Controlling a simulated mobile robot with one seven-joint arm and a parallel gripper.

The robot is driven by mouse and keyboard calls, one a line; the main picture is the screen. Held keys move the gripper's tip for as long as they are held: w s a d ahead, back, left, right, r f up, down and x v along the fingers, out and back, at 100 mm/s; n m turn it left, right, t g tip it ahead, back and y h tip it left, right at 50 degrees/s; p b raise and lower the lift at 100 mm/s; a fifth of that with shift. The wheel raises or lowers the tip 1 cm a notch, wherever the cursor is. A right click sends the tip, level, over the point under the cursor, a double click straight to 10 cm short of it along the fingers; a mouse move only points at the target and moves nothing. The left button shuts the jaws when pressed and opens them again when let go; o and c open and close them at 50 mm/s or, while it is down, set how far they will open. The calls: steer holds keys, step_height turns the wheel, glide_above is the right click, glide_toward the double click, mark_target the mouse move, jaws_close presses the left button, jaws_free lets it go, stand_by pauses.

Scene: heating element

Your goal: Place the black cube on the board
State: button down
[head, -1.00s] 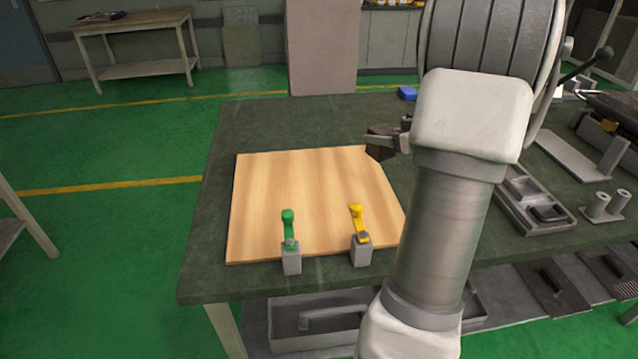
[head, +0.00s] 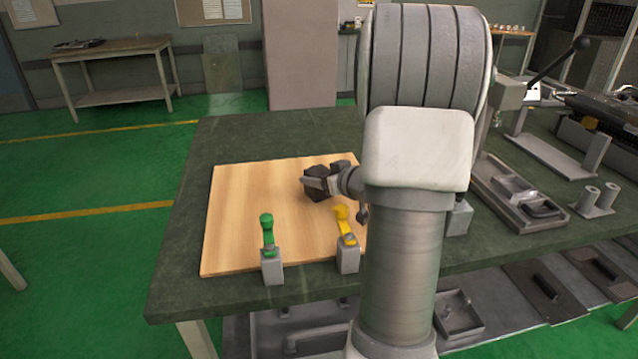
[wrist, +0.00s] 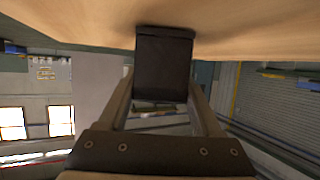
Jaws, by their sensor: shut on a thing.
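The black cube (head: 316,184) is between the fingers of my gripper (head: 322,182), over the right part of the wooden board (head: 250,205) in the head view. In the wrist view the cube (wrist: 163,65) sits between the two fingers (wrist: 165,100), close against the board's surface (wrist: 230,25). I cannot tell whether it touches the board. My gripper is shut on the cube. My arm hides the board's right edge in the head view.
A green-handled clamp (head: 268,245) and a yellow-handled clamp (head: 345,238) stand at the board's front edge. The dark green table (head: 240,135) is bare behind the board.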

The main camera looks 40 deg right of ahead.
steer(key=shift+r, duration=0.1)
steer(key=shift+c, duration=0.3)
jaws_free()
steer(key=shift+f, duration=0.25)
